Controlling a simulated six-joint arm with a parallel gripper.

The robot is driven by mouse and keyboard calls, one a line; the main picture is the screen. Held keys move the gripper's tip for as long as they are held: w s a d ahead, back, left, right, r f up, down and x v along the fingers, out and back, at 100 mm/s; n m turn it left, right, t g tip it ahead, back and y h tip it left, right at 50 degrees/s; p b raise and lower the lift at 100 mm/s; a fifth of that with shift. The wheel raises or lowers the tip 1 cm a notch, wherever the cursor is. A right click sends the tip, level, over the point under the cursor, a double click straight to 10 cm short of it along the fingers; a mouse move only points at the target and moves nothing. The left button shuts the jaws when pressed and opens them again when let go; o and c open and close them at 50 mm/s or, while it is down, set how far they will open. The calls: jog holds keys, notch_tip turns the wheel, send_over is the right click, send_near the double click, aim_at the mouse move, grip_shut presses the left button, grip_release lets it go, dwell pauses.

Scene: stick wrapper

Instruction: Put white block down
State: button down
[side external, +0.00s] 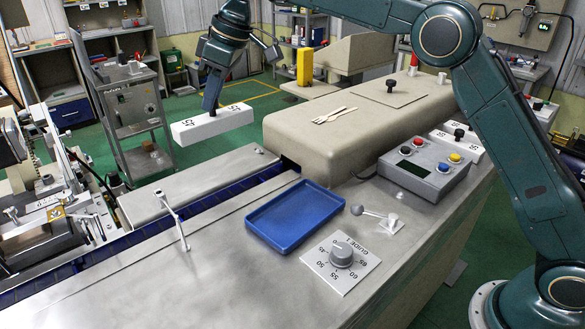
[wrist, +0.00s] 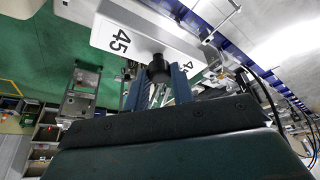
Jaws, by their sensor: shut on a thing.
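The white block (side external: 212,125) is a long bar with "45" printed on its top. My gripper (side external: 211,106) is above its middle and holds it in the air, roughly level. In the wrist view, my gripper (wrist: 158,84) has its two blue-grey fingers on either side of the block's black knob (wrist: 158,68). The block (wrist: 110,30) reaches out on both sides of the knob, and the fingers hide part of it. A second white block (side external: 470,150) with a black knob rests behind the control box at the right.
The grey deck (side external: 190,187) lies below the held block, beside a blue belt channel (side external: 222,196). A tan cover (side external: 300,135) stands to its right. A blue tray (side external: 295,215), a dial plate (side external: 340,262) and a control box (side external: 425,165) occupy the metal top.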

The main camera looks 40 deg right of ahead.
jog(key=shift+d, duration=0.1)
dwell(0.3)
jog(key=shift+s+d+r+m, duration=0.1)
jog(key=shift+s+d+m, duration=0.1)
jog(key=shift+d, duration=0.15)
jog(key=shift+s+d+r+m, duration=0.1)
jog(key=shift+d+m, duration=0.1)
jog(key=shift+d, duration=0.15)
jog(key=s+d+f+m+h, duration=0.1)
jog(key=s+d+m, duration=0.3)
jog(key=d, duration=0.5)
jog(key=s+d+f+m+t+h, duration=0.1)
jog(key=s+d+m, duration=0.3)
jog(key=s+d, duration=0.5)
jog(key=shift+d+f+h, duration=0.5)
jog(key=shift+f+h, duration=0.05)
jog(key=shift+h, duration=0.05)
jog(key=shift+w, duration=0.15)
